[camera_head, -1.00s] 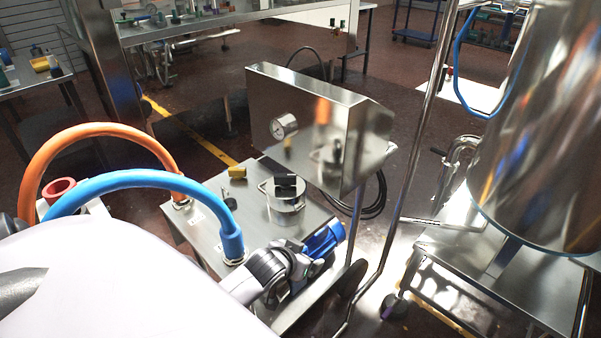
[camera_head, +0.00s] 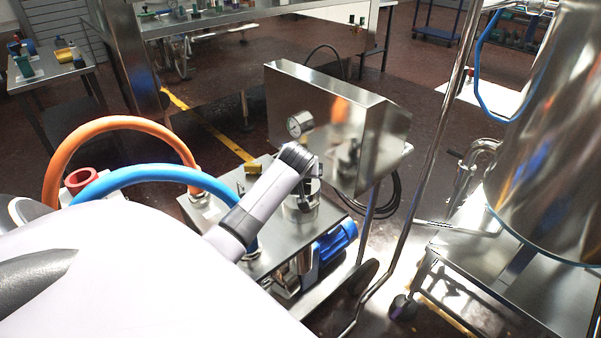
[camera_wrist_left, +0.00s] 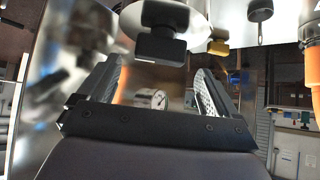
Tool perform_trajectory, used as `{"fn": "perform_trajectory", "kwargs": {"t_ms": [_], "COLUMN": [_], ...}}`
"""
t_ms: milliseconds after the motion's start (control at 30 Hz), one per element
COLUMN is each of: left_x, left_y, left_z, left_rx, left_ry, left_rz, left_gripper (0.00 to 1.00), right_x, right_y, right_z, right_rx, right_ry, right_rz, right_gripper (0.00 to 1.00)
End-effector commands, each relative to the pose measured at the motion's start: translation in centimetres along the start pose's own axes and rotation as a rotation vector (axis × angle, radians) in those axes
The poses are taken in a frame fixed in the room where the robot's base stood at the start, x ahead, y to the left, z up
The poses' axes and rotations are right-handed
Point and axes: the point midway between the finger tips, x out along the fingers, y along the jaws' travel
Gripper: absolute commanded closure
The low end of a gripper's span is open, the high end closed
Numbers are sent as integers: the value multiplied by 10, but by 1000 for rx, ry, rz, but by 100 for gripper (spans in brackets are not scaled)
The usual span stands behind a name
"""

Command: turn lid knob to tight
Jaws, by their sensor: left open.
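The round metal lid (camera_head: 300,208) sits on top of the steel cart. Its black knob (camera_wrist_left: 160,47) shows at the top of the left wrist view, against the shiny lid (camera_wrist_left: 195,22). In the head view the knob is largely hidden behind my gripper. My left gripper (camera_head: 314,168) is above the lid, its arm coming in from the lower left. In the wrist view its two fingers (camera_wrist_left: 160,75) are spread with nothing between them, and the knob lies beyond the fingertips, apart from them. My right gripper is not in view.
A steel box (camera_head: 345,125) with a dial gauge (camera_head: 299,124) stands just behind the lid. A blue hose (camera_head: 150,172) and an orange hose (camera_head: 110,123) loop at the left. A yellow part (camera_head: 253,169) is beside the lid. A blue motor (camera_head: 335,240) is at the cart's right side.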

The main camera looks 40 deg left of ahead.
Motion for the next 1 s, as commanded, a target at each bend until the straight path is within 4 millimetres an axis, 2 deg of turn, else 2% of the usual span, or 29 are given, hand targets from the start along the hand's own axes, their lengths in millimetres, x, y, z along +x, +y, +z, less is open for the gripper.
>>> {"fn": "perform_trajectory", "kwargs": {"t_ms": [200, 400, 900, 967, 1000], "left_x": [24, 37, 45, 45, 45], "left_y": [1, 1, 1, 1, 1], "left_z": [0, -1, 0, 0, 0], "left_rx": [0, 0, 1, 1, 1], "left_ry": [-1, 0, 2, 1, 1], "left_rz": [0, 1, 2, 2, 2], "left_gripper": [7, 7, 7, 24, 37], "right_x": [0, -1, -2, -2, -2], "right_y": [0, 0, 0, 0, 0], "right_z": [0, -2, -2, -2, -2], "right_rx": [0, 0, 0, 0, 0], "right_ry": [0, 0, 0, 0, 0], "right_rz": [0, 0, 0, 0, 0], "right_gripper": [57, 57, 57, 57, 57]}}
